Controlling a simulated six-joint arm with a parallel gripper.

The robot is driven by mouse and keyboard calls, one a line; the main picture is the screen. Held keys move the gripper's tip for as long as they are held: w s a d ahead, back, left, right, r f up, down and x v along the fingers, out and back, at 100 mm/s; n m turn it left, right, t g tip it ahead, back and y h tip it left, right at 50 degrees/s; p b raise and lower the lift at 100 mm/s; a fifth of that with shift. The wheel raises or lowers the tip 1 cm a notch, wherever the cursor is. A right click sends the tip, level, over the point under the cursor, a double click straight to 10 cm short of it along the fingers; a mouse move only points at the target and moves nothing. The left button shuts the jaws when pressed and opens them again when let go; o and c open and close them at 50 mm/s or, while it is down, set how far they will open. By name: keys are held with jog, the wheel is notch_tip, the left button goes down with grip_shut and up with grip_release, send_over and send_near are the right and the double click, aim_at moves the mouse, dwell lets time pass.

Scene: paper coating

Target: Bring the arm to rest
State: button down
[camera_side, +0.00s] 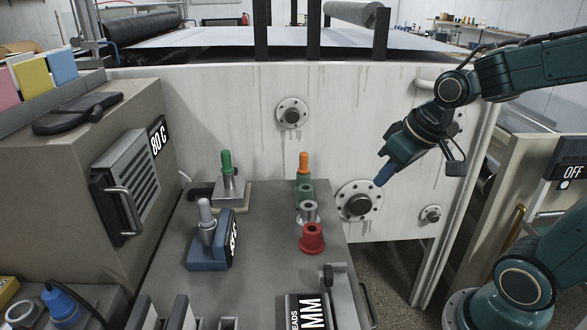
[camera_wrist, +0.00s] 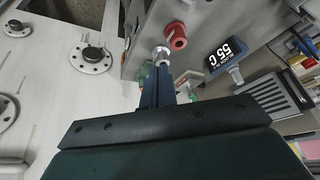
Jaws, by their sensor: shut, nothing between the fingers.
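My gripper (camera_side: 384,176) is in the air at the right in the side view, in front of the white machine wall and just above the large round flange (camera_side: 359,201). In the wrist view my gripper (camera_wrist: 163,68) points away with its dark blue fingers together and nothing between them. It touches nothing that I can see. My teal arm reaches in from the right.
The grey bench (camera_side: 268,255) below left carries a red fitting (camera_side: 312,238), a steel fitting (camera_side: 308,211), a green one with an orange top (camera_side: 304,166), and a blue "55 C" unit (camera_side: 210,250). The oven box (camera_side: 120,180) stands left. Air around my gripper is clear.

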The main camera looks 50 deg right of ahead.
jog(key=s+a+r+n, duration=0.1)
jog(key=s+a+r, duration=0.3)
jog(key=s, duration=0.5)
jog(key=shift+s+r, duration=0.15)
